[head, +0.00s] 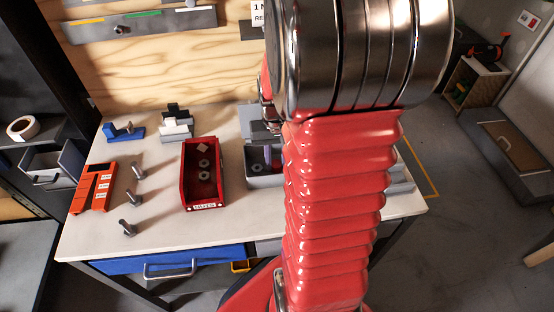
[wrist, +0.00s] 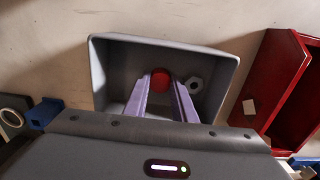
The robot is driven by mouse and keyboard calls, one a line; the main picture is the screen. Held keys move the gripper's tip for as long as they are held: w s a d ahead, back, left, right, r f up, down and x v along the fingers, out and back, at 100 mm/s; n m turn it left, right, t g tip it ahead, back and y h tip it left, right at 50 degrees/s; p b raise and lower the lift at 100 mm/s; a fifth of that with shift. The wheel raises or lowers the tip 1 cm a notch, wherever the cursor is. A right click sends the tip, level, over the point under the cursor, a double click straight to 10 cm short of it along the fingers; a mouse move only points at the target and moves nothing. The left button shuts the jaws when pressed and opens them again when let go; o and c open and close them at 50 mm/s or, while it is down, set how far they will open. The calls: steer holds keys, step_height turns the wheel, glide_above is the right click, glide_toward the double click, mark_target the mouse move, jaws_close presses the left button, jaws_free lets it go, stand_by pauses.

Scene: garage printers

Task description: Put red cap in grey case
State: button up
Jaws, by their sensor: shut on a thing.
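The red cap (wrist: 160,78) is held between the tips of my gripper (wrist: 160,88), whose two lavender fingers are closed on it. In the wrist view the cap and fingertips show inside the outline of the grey case (wrist: 98,75), an open box. I cannot tell whether the cap touches its floor. A grey hex nut (wrist: 194,85) lies in the case beside the cap. In the head view the grey case (head: 264,182) stands on the table, its right part hidden by my arm. The cap is hidden there.
A red bin (head: 187,190) with several nuts stands left of the case on the white table (head: 160,230). Further left are bolts (head: 134,199) and an orange holder (head: 79,200). Blue (head: 125,133) and white (head: 173,131) pieces stand at the back.

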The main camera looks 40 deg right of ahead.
steer(key=o, duration=1.1)
steer(key=shift+c, duration=0.2)
step_height(320, 180, up, 12)
stand_by(0.4)
steer(key=s+a+r+n+t, duration=0.2)
steer(key=a+r+n, duration=0.1)
steer(key=a, duration=0.8)
steer(key=s+a+r+n+t, duration=0.3)
steer(key=a+r+n, duration=0.1)
steer(key=a, duration=0.7)
steer(key=shift+t, duration=0.3)
steer(key=shift+a, duration=0.1)
